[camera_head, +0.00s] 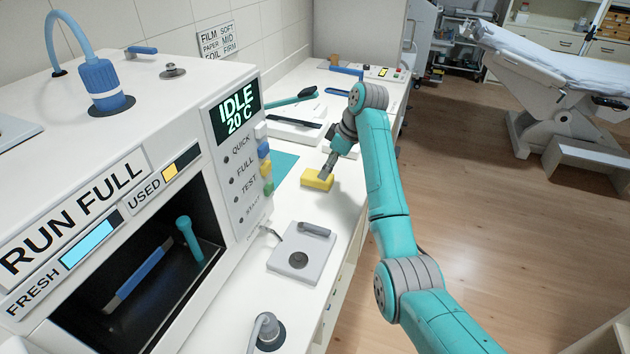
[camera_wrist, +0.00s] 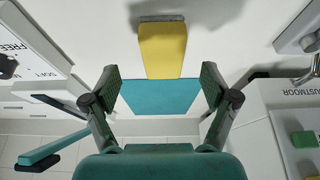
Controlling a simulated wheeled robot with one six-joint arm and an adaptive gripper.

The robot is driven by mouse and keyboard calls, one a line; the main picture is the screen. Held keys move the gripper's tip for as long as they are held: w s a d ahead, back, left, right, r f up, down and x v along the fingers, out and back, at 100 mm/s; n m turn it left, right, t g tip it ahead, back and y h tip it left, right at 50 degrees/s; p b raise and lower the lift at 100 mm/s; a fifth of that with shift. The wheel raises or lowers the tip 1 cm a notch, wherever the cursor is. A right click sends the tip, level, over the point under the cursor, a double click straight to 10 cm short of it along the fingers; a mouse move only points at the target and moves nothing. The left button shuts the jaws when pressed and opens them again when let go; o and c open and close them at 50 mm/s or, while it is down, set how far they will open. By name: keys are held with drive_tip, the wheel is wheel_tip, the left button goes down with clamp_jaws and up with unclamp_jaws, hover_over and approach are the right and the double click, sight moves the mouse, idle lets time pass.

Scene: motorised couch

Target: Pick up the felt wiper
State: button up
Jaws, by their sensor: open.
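A yellow block with a grey strip along one end, which looks like the felt wiper (camera_head: 317,180), lies on the white counter (camera_head: 325,210). In the wrist view the wiper (camera_wrist: 162,48) is at the top centre, its grey strip at the far end. My gripper (camera_head: 328,166) is over the wiper, pointing down. In the wrist view my gripper (camera_wrist: 160,78) has its fingers spread wide, one on each side of the wiper's near end, with nothing held. Whether the fingertips reach down to the wiper's height is unclear.
A flat teal mat (camera_wrist: 160,97) lies by the wiper. A white processor machine (camera_head: 190,150) stands at left, with an open chamber. A white plate with a handle (camera_head: 300,252) lies nearer. A green-handled tool (camera_head: 292,98) is farther back.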

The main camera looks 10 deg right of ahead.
sight(317, 180)
drive_tip(key=shift+a+x, duration=0.15)
drive_tip(key=shift+x, duration=1.25)
drive_tip(key=shift+a+x, duration=0.15)
drive_tip(key=shift+x, duration=1.25)
drive_tip(key=shift+r, duration=0.1)
drive_tip(key=c, duration=1.2)
